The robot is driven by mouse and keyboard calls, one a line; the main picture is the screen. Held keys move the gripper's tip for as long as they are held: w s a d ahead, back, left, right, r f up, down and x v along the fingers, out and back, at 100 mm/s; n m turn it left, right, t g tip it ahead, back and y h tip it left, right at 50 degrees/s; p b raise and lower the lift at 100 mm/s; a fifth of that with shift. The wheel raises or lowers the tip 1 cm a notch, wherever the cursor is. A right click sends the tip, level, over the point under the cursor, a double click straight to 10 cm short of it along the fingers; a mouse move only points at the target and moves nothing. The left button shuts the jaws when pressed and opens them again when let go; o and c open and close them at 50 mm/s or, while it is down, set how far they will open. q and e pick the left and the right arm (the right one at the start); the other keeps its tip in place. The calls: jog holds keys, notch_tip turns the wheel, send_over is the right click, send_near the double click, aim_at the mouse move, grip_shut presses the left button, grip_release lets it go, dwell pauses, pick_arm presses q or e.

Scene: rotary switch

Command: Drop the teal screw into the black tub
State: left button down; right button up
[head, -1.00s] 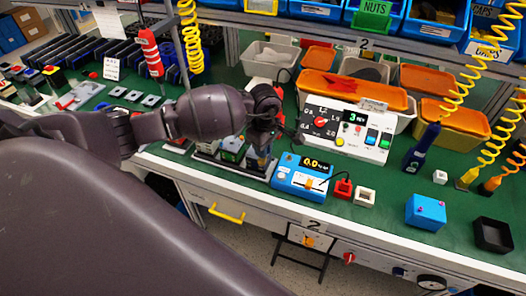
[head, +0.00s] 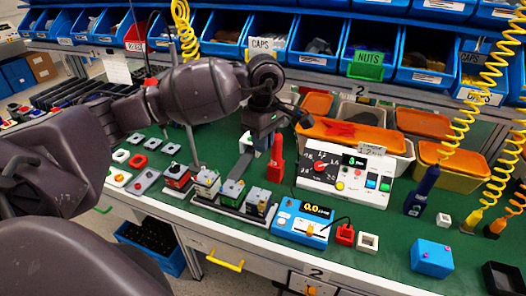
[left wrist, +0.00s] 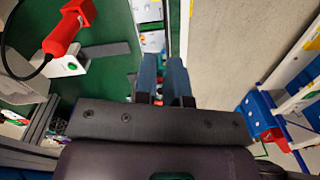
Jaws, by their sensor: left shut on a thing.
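My left gripper (head: 262,143) hangs above the green bench, behind the row of small fixtures and left of the white control panel. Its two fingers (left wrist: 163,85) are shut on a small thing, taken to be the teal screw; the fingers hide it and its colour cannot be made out. The black tub (head: 503,278) is at the lower right corner of the head view, partly cut off by the frame, far to the right of the gripper. My right gripper is not in view.
A blue box (head: 432,258) with small purple tops stands left of the tub. The white control panel (head: 345,172), a blue meter (head: 301,222) and a red-handled tool (head: 276,158) stand nearer the gripper. Yellow coiled cords (head: 487,105) hang at the right. Blue bins line the back.

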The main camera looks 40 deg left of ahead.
pick_arm(q)
jog(key=shift+r, duration=0.1)
dwell(0.3)
jog(key=shift+r, duration=0.1)
jog(key=shift+r+p, duration=0.4)
jog(key=shift+r, duration=1)
